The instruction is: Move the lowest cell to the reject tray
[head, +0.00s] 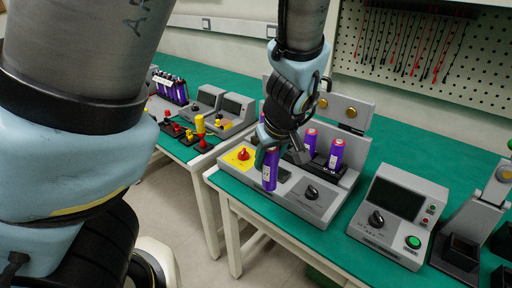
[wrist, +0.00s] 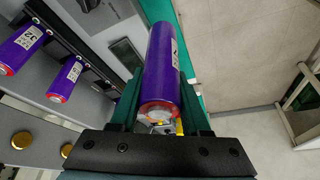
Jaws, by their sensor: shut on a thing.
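My gripper (head: 268,140) is shut on a purple cell (head: 270,170) with a white label and a pinkish-red end. The cell is held upright in front of the grey tester (head: 318,205), above the table's front part. In the wrist view the held cell (wrist: 162,70) lies between the two green fingers (wrist: 160,112). Two other purple cells, one on the left (head: 310,140) and one on the right (head: 336,153), stand in the tester's rack. They also show in the wrist view, one at far left (wrist: 22,48) and one nearer (wrist: 66,80). I cannot make out the reject tray.
A grey meter box (head: 392,215) with a knob and green button stands right of the tester. A grey stand (head: 465,240) is at far right. Green table (head: 420,150) is clear behind.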

